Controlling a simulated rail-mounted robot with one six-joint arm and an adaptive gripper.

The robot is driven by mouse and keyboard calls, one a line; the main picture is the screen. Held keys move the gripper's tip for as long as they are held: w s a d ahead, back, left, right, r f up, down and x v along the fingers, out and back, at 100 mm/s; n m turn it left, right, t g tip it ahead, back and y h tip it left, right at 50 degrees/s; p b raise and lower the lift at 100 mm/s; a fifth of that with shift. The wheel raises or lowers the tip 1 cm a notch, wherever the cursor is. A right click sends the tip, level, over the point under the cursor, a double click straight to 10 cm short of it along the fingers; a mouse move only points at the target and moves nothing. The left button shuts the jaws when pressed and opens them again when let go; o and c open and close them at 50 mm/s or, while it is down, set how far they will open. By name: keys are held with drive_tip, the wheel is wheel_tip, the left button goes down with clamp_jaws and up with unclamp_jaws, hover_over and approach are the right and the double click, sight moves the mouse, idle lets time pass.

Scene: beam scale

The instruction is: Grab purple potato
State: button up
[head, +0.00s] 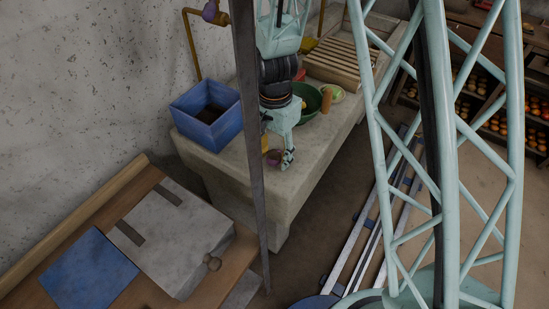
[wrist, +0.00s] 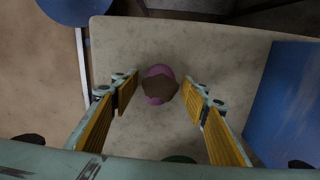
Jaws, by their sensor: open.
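The purple potato (wrist: 158,86) lies on the pale stone counter (wrist: 205,40), between the gripper's fingers in the wrist view. It looks pinkish purple with a brown patch on top. In the head view the potato (head: 273,157) shows small beside the fingers, low at the counter's near end. My gripper (wrist: 158,95) is open, its two yellow-lined fingers spread on the left and right of the potato with a gap on each side. In the head view my gripper (head: 279,159) hangs down over the counter. I cannot tell the exact height of the fingertips above the counter.
A blue box (head: 208,115) stands left of my gripper on the counter; it shows at the right in the wrist view (wrist: 285,100). A dark post (head: 252,150) stands in front.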

sight(274, 153)
idle(0.4)
drive_tip(key=c, duration=0.9)
drive_tip(key=shift+r, duration=0.15)
drive_tip(key=shift+r+p, duration=0.5)
drive_tip(key=shift+r, duration=1.15)
drive_tip(key=s+d, duration=0.3)
drive_tip(key=d, duration=0.1)
drive_tip(key=s+d+r, duration=0.1)
drive_tip(key=s+d, duration=0.2)
drive_tip(key=d, duration=0.1)
drive_tip(key=s+d+p, duration=0.1)
drive_tip(key=s+d, duration=0.3)
drive_tip(key=shift+s+d+r, duration=0.1)
drive_tip(key=shift+d+r, duration=0.1)
